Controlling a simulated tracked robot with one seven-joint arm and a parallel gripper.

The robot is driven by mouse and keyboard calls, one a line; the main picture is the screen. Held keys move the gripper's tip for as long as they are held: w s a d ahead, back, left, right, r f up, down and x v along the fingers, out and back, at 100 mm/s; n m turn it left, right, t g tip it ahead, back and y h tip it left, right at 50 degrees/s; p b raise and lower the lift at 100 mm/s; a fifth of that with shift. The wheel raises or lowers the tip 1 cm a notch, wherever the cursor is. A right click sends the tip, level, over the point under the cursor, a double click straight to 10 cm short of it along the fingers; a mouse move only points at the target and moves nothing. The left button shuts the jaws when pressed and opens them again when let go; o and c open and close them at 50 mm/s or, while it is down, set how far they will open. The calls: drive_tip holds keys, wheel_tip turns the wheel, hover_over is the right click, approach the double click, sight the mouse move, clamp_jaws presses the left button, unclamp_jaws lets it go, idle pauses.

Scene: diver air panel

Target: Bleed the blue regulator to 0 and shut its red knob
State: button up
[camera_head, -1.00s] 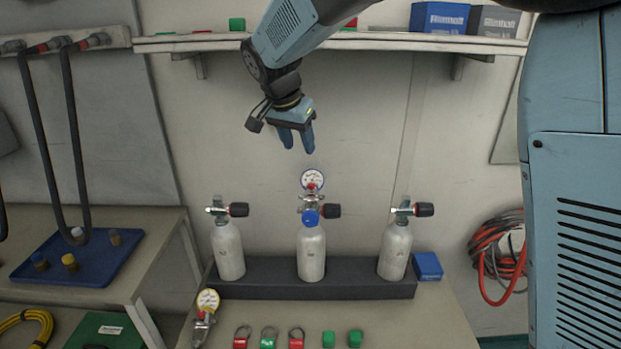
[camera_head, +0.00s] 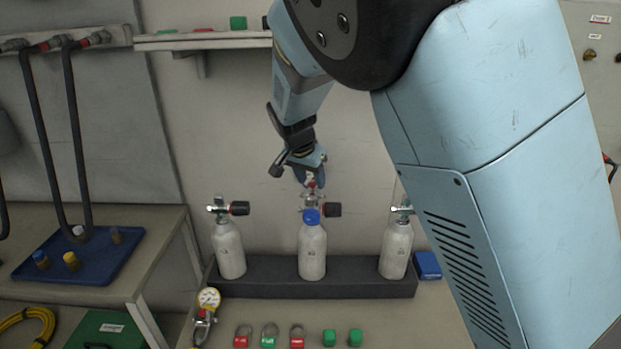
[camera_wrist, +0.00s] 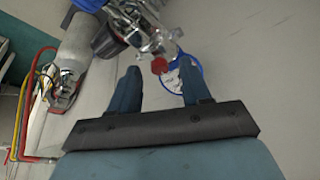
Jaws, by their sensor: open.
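The blue regulator (camera_head: 310,199) sits on top of the middle white cylinder (camera_head: 312,258). In the wrist view its metal body (camera_wrist: 148,32) is at the top, with the red knob (camera_wrist: 159,65) below it. The blue-rimmed gauge (camera_wrist: 197,75) is partly hidden behind my right-hand finger, so its needle cannot be read. My gripper (camera_head: 312,182) is open and points down at the regulator, covering the gauge in the head view. In the wrist view the red knob lies between the fingertips or just beyond them; I cannot tell whether they touch it.
Two more cylinders stand left (camera_head: 229,252) and right (camera_head: 395,250) in the dark rack (camera_head: 270,291). A black valve handwheel (camera_head: 333,210) sticks out right of the regulator. A yellow-rimmed gauge (camera_head: 209,298) and several red and green pieces lie in front.

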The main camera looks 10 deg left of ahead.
drive_tip(key=shift+f, duration=0.1)
drive_tip(key=shift+c, duration=0.4)
clamp_jaws()
